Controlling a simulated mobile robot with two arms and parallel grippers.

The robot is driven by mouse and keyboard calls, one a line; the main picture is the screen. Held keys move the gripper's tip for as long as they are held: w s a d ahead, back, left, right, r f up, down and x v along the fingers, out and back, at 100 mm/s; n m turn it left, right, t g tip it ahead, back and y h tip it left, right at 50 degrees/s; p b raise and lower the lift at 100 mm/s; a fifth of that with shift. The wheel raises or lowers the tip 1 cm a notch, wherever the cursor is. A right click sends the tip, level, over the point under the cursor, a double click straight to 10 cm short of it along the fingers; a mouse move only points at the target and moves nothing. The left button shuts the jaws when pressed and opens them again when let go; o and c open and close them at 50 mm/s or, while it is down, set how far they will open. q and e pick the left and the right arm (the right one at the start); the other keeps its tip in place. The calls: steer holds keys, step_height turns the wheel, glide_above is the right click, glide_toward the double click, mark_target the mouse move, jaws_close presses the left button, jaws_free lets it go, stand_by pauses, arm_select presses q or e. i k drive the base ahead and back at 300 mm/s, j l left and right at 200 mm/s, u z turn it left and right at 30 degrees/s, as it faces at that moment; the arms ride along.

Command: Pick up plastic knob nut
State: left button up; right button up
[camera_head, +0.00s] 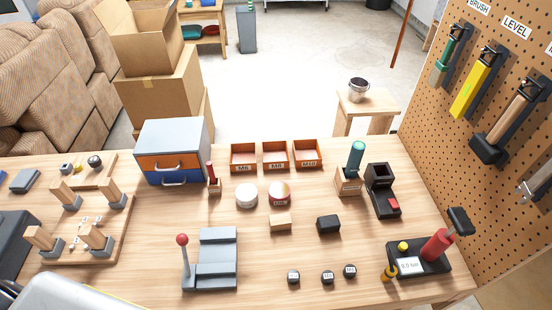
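A small dark round piece (95,160), knob-like in shape, sits on a wooden board (108,174) at the left of the workbench; it looks like the plastic knob nut, but it is too small to be sure. Beside it on the same board are a small grey piece (67,168) and a yellow piece (78,168). Neither of my grippers shows in the head view. A pale rounded shape at the bottom left may be part of my own body.
A drawer cabinet (172,127) stands right of the board. Wooden posts in grey feet stand on a larger board (115,238) in front. Three orange bins (244,171), two round tins (246,195) and a grey lever fixture (217,245) occupy the middle. A tool pegboard (500,120) rises at right.

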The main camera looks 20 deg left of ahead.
mark_target(328, 277)
steer(key=k+j, duration=0.7)
steer(key=j, duration=0.1)
